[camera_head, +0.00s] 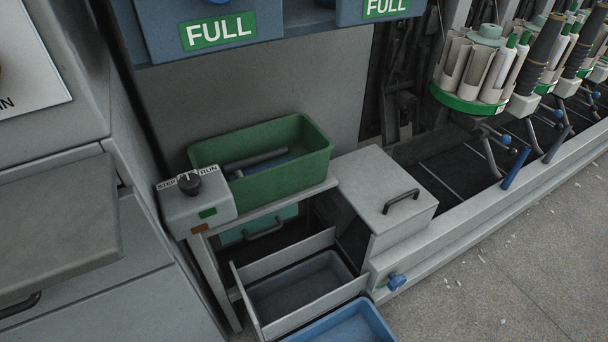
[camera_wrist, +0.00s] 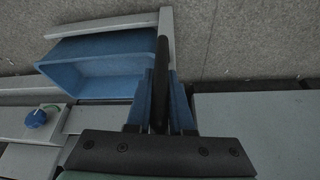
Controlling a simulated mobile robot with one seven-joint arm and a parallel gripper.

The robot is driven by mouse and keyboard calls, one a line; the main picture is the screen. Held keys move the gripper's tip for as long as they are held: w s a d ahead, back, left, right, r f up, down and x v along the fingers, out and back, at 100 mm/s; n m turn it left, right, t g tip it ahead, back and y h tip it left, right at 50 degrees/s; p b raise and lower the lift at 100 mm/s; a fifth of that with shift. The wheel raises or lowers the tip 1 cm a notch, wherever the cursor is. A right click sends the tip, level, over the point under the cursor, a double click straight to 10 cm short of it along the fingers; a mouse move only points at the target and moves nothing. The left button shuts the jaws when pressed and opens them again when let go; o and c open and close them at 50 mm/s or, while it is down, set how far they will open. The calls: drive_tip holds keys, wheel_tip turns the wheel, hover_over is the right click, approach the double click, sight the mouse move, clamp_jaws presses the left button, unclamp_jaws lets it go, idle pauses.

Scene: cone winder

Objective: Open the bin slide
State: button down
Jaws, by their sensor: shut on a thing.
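The bin slide shows in the wrist view as a pale grey edge (camera_wrist: 108,27) along a blue bin (camera_wrist: 95,78). A dark bar-shaped handle (camera_wrist: 162,62) stands at its right end. My gripper (camera_wrist: 161,100) has its blue fingers on both sides of this handle, shut on it. In the head view the blue bin (camera_head: 350,326) sticks out at the bottom edge, beyond a grey frame (camera_head: 318,304) around a dark grey tray (camera_head: 300,284). The slide is at least partly out. My gripper and the handle are not seen in the head view.
A blue knob (camera_head: 397,282) is on the machine's front rail; it also shows in the wrist view (camera_wrist: 37,118). A green bin (camera_head: 285,165) and a switch box (camera_head: 197,205) stand above. A grey lidded box (camera_head: 385,190) is beside the frame.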

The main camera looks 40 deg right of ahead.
drive_tip(key=c, duration=1.1)
unclamp_jaws()
drive_tip(key=shift+s+a+f, duration=0.1)
drive_tip(key=shift+s+a, duration=0.05)
drive_tip(key=shift+s, duration=0.25)
drive_tip(key=shift+o, duration=1.4)
drive_tip(key=shift+w, duration=0.15)
drive_tip(key=p+v, duration=0.6)
drive_tip(key=v, duration=0.7)
